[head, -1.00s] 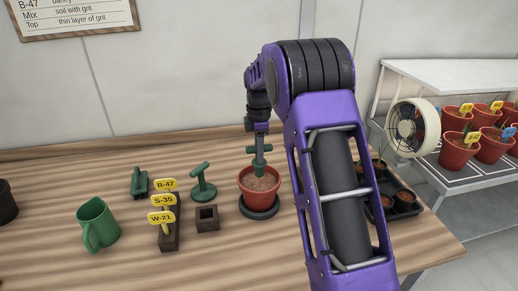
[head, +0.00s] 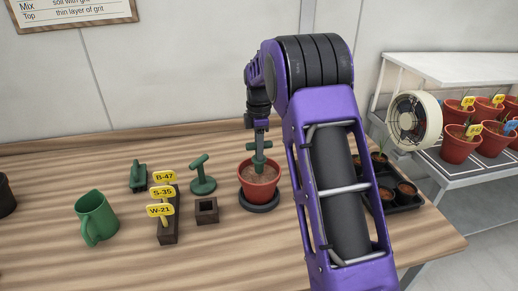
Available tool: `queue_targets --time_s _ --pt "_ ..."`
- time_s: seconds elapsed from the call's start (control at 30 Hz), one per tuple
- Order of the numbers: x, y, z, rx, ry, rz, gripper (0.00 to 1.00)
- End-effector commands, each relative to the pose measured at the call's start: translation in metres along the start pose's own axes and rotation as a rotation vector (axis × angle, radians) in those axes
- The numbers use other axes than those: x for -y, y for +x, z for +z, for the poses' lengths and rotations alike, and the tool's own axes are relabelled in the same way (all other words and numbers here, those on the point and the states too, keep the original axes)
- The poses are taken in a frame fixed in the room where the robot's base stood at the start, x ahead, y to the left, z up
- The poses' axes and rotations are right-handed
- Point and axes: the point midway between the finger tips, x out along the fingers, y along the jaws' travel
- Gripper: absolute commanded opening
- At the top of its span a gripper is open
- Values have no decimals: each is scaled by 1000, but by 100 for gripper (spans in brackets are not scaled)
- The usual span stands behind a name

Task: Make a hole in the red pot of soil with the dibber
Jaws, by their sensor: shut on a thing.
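The red pot (head: 259,190), filled with brown soil (head: 258,182), stands on a dark saucer (head: 261,208) near the middle of the table. My gripper (head: 260,136) is above the pot, shut on the green dibber (head: 259,155) by its crossbar handle. The dibber points down, roughly upright, with its lower part inside the pot's rim at the soil. I cannot tell how deep its tip is. My own arm hides the area right of the pot.
Left of the pot are a green T-handled tool (head: 203,177), a small square dark pot (head: 207,211), a holder with yellow labels (head: 168,230), another green tool (head: 138,178) and a green mug (head: 96,217). A tray of small pots (head: 406,207) and a fan (head: 413,120) are right.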

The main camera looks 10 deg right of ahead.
Motion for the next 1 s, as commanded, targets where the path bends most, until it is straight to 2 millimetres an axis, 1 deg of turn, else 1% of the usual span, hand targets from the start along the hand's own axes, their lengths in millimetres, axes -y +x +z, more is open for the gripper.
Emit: queue_targets --time_s 1.0 --pt "0 14 0 0 0 -1 0"
